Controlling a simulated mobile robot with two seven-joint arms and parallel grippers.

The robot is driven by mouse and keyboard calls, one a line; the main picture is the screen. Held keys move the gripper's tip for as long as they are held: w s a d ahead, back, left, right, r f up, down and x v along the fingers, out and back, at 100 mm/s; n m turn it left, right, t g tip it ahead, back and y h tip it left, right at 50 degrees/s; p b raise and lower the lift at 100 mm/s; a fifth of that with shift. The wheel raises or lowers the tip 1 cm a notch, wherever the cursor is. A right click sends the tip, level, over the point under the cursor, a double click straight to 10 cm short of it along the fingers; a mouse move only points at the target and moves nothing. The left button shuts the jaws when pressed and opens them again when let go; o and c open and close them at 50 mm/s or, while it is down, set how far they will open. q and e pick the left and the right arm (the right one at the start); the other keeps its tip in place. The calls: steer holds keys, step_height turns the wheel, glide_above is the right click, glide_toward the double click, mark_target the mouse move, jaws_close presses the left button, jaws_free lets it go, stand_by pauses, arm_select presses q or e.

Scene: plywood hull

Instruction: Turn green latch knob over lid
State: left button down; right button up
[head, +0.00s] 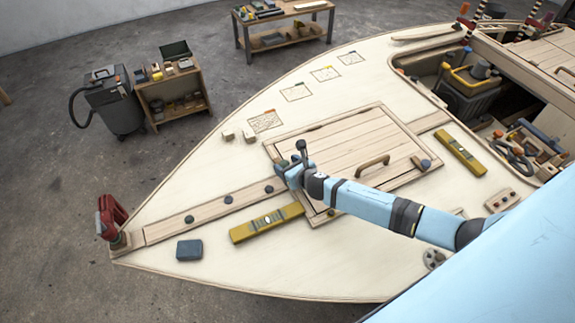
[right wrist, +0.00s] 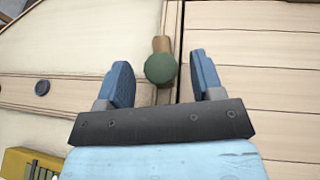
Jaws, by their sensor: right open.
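The green latch knob (right wrist: 160,68) sits on a short wooden latch (right wrist: 161,45) in the right wrist view. The latch points away from me along the frame, beside the dark seam at the edge of the plank lid (right wrist: 250,60). My right gripper (right wrist: 162,82) is open, with its two blue fingers apart on either side of the knob; contact cannot be told. In the head view my right gripper (head: 291,162) is at the left edge of the lid (head: 345,150), and the knob is hidden there. My left gripper is not in view.
A red clamp (head: 112,213) grips the bow. An open well with a bin (head: 468,92) is at right.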

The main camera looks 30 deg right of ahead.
steer(key=c, duration=0.9)
steer(key=shift+c, duration=0.2)
